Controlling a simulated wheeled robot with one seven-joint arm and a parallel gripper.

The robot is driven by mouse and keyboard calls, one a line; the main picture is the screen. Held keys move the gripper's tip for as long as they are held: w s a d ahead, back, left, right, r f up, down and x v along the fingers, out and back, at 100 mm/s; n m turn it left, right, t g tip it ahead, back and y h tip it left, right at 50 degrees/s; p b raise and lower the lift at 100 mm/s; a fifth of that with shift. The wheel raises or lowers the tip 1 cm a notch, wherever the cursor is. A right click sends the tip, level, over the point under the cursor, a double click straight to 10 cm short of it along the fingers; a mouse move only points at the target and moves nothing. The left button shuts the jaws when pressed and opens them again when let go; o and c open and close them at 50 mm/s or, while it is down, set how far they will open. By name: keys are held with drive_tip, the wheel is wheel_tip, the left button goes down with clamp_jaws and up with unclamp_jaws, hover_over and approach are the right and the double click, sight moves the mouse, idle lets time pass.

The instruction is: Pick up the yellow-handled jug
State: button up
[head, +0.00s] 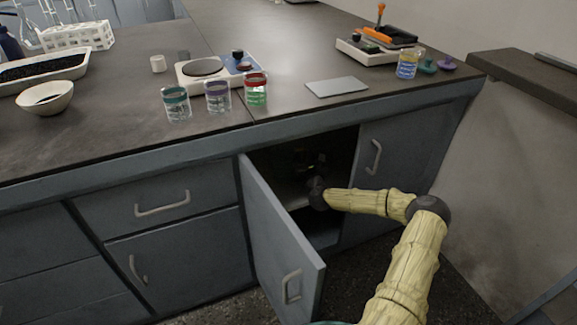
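My arm reaches into an open cabinet (290,230) under the counter. My gripper (313,168) is inside its dark upper part, above a pale shelf (293,194). The gripper is dark against shadow, so I cannot tell whether it is open or shut, or whether it holds anything. I cannot make out a yellow-handled jug anywhere in the head view; the cabinet's inside is mostly in shadow and partly hidden by its door and my arm.
The cabinet door (277,245) stands open, left of my arm. A wall panel (515,170) stands at right.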

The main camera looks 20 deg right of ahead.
drive_tip(key=shift+a, duration=0.1)
drive_tip(key=shift+c, duration=0.2)
drive_tip(key=shift+s, duration=0.1)
clamp_jaws()
drive_tip(key=shift+r, duration=0.2)
